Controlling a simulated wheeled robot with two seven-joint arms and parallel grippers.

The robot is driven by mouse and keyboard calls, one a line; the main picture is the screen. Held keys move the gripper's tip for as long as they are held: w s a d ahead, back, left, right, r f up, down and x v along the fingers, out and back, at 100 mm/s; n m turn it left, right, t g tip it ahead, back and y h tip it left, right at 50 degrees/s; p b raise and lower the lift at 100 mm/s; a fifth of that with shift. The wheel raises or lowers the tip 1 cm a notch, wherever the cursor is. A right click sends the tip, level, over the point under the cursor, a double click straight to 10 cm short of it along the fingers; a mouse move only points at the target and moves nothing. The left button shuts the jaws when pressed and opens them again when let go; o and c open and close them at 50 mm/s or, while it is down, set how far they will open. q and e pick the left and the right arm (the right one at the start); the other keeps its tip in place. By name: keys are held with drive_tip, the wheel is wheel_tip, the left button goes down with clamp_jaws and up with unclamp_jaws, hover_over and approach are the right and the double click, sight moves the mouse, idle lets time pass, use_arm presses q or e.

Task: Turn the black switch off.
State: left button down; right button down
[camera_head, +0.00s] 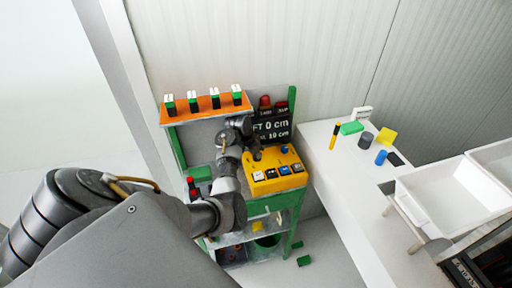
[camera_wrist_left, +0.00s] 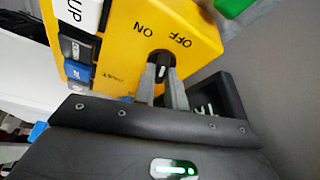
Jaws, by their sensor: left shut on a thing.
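The black switch (camera_wrist_left: 162,60) is a round black knob on the yellow control box (camera_wrist_left: 120,35), between the labels ON and OFF. My left gripper (camera_wrist_left: 162,85) has its two grey fingers closed on the knob, one on each side. A small white mark shows on the knob between the fingers. Which label the knob points to I cannot tell. In the head view my left gripper (camera_head: 254,150) reaches the back left of the yellow box (camera_head: 262,186), and the knob is mostly hidden by it. My right gripper is not in view.
The box also carries several push buttons (camera_head: 271,173) and a blue knob (camera_head: 284,149). An orange shelf (camera_head: 205,108) with several green-and-black switches stands behind. A dark display (camera_head: 272,128) is beside it. A white table (camera_head: 345,185) with small parts lies to the right.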

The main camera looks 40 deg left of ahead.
use_arm(q)
drive_tip(key=shift+m+h, duration=0.4)
drive_tip(key=shift+m, duration=0.8)
drive_tip(key=shift+a+g, duration=0.1)
drive_tip(key=shift+g, duration=0.2)
drive_tip(key=c, duration=1.4)
unclamp_jaws()
drive_tip(key=shift+c, duration=0.2)
